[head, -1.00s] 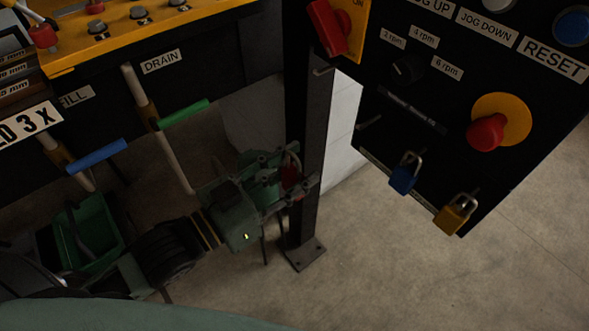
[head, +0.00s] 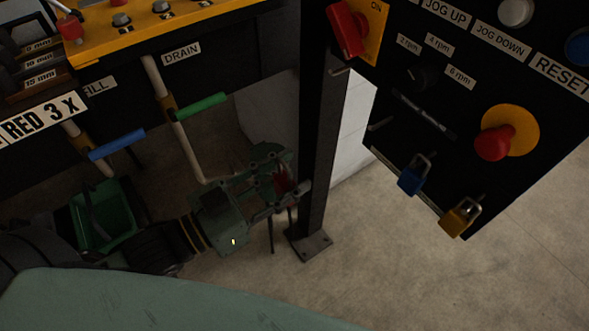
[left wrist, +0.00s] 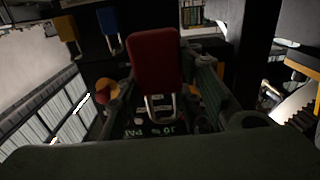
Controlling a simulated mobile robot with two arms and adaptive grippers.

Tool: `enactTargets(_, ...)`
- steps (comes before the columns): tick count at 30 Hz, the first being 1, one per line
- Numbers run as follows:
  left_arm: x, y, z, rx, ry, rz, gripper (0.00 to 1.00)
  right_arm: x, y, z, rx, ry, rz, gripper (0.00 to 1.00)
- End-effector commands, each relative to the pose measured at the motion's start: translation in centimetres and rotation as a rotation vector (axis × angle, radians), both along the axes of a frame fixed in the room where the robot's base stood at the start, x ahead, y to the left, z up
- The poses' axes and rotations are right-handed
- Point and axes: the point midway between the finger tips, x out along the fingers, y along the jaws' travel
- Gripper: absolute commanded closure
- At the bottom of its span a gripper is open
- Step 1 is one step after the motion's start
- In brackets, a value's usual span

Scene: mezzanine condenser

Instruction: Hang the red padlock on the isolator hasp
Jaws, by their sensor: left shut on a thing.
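The red padlock (head: 283,182) is between the fingers of my left gripper (head: 277,182), which is shut on it. In the left wrist view the padlock's red body (left wrist: 155,62) fills the middle, with its pale shackle (left wrist: 160,106) towards the bottom of the picture. In the head view the fingers partly hide it. The isolator (head: 349,28) has a red handle on a yellow plate at the top. A small metal bar (head: 340,71), perhaps the hasp, sticks out just below it. The gripper is well below this bar in the picture, apart from it. My right gripper is not in view.
A black post (head: 316,150) stands just right of the gripper. The control panel at right carries a blue padlock (head: 411,178), a yellow padlock (head: 460,216) and a red stop button (head: 493,143). Blue (head: 117,144) and green (head: 201,107) valve handles and a green bin (head: 78,222) are left.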

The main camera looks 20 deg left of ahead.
Motion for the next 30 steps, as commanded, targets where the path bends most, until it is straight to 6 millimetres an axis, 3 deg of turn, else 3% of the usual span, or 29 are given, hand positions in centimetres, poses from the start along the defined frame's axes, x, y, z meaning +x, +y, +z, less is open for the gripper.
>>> enactTargets(15,-2.4,1.7,0.3,0.0,0.0,0.0,0.96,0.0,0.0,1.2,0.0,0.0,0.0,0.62)
enactTargets(30,-2.6,1.9,0.3,0.0,-0.002,-0.001,0.96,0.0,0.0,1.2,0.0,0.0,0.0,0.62)
